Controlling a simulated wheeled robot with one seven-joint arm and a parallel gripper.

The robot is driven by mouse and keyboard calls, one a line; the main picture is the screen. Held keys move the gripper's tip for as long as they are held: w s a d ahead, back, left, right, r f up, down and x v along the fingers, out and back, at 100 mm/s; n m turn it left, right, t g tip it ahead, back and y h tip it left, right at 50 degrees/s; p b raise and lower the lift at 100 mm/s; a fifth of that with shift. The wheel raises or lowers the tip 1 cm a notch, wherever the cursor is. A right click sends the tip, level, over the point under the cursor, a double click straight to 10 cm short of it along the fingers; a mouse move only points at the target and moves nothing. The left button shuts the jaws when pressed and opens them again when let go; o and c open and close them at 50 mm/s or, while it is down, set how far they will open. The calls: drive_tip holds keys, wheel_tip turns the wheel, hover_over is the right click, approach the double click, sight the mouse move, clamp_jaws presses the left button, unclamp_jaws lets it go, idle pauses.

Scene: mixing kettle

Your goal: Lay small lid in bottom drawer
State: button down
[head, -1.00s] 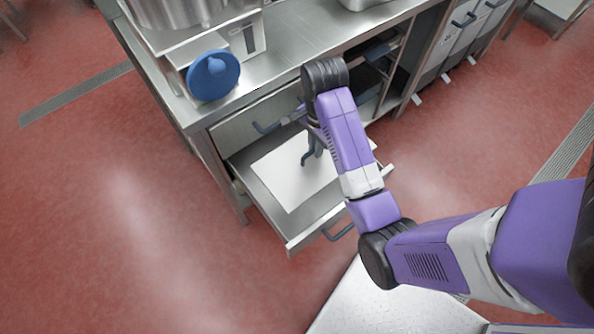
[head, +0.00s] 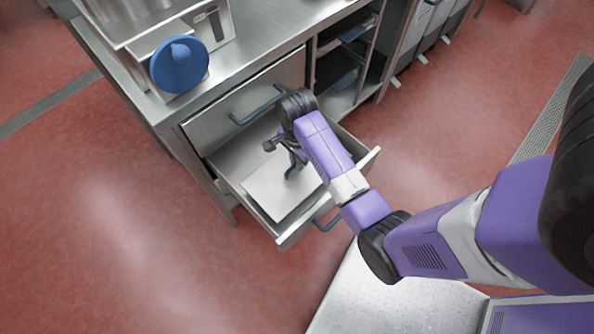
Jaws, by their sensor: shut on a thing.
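The small lid, a pale flat rectangular plate (head: 268,192), is within the outline of the open bottom drawer (head: 231,184). My gripper (head: 290,172) is above it, pointing down, and is shut on its upper side near the middle. The fingers and my arm hide part of the lid and the drawer's right side. The lid looks roughly level. I cannot tell whether it touches the drawer floor or hangs just above it.
A closed upper drawer (head: 240,112) with a dark handle is above the open one. A round blue lid (head: 180,66) stands at the counter's front edge beside a steel machine. Open shelves (head: 345,65) are to the right. Red floor (head: 120,230) is clear at left.

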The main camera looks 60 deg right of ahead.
drive_tip(key=shift+f+b, duration=0.4)
drive_tip(key=shift+f, duration=2.45)
drive_tip(key=shift+f, duration=0.15)
drive_tip(key=c, duration=1.5)
unclamp_jaws()
